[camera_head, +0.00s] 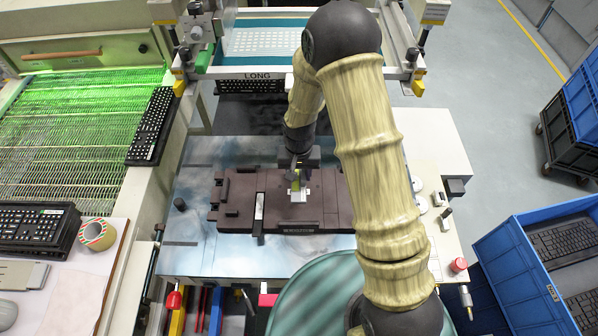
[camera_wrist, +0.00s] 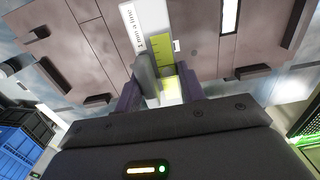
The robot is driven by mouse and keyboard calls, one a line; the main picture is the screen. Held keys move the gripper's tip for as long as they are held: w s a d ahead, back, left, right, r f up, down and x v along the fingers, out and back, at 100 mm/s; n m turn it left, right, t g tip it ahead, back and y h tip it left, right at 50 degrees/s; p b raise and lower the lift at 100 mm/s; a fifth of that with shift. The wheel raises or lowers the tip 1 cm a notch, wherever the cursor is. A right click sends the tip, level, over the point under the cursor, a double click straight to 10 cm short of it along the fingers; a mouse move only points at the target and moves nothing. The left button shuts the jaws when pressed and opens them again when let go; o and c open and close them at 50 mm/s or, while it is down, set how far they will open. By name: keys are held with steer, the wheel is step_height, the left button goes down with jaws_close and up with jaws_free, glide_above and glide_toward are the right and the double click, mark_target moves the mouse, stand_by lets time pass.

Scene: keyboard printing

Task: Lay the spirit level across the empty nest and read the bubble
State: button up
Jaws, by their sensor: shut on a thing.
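The nest (camera_head: 232,190) is a dark brown block fixture in the middle of the bluish metal plate; no keyboard lies in it. It fills the upper part of the wrist view (camera_wrist: 90,65). My gripper (camera_head: 297,172) points down over its middle. It is shut on the spirit level (camera_head: 299,196), a small piece with a yellow-green vial and white parts. In the wrist view my gripper's fingers (camera_wrist: 158,90) flank the level, whose ruled yellow-green vial (camera_wrist: 162,47) shows beside a white lettered strip. I cannot make out the bubble, or whether the level touches the nest.
A pale narrow bar (camera_head: 259,206) lies on the nest, left of my gripper. The printing frame with its teal screen (camera_head: 230,63) stands behind. A black keyboard (camera_head: 153,126) leans by the green-lit rack. A blue crate (camera_head: 512,262) holds keyboards at right. A red button (camera_head: 458,265) is at the plate's right.

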mark_target(299, 185)
steer(key=shift+f+b, duration=1.9)
steer(key=shift+f, duration=1.05)
steer(key=shift+f, duration=0.4)
steer(key=o, duration=1.4)
steer(key=shift+r, duration=0.15)
steer(key=shift+r+p, duration=2.3)
steer(key=shift+r, duration=1.1)
